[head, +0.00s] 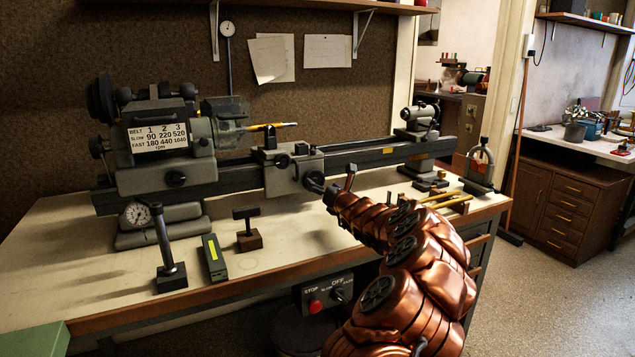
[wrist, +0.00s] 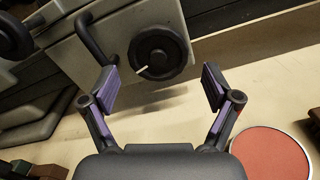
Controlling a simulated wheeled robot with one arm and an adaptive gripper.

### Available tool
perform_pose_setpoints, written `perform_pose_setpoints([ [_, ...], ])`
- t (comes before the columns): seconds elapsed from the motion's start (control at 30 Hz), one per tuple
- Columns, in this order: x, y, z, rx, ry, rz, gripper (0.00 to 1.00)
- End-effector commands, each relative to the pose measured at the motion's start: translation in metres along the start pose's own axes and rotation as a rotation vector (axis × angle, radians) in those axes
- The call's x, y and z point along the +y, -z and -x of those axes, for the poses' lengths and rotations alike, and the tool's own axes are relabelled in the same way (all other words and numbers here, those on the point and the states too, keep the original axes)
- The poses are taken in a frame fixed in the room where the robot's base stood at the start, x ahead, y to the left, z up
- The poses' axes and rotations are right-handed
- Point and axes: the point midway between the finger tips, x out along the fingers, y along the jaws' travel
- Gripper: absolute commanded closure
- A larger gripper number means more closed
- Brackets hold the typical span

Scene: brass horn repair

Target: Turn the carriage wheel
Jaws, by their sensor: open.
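The carriage (head: 283,175) is a grey block on the lathe bed in the head view. Its dark wheel (head: 314,181) is on the near right side, partly hidden by my gripper (head: 333,194). In the wrist view, the black round wheel (wrist: 157,53) with a pale mark on its face is on a grey block, beyond my fingers. My gripper (wrist: 160,84) is open there and empty, its two fingers apart below the wheel to left and right. I see no contact with the wheel.
A dark curved lever (wrist: 92,38) stands close left of the wheel. The bench top (head: 300,232) is bare below the carriage. A red disc (wrist: 270,155) lies on the bench at the lower right. The tailstock (head: 420,140) is to the right along the bed (head: 368,155).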

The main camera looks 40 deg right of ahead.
Motion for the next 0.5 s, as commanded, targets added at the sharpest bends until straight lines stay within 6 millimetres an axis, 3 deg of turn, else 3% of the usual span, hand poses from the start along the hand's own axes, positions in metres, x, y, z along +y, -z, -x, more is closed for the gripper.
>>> perform_pose_setpoints([
  [0.23, 0.000, -0.002, -0.021, -0.002, -0.001, 0.004, 0.12],
  [0.5, 0.002, -0.001, -0.032, -0.003, -0.004, 0.002, 0.12],
])
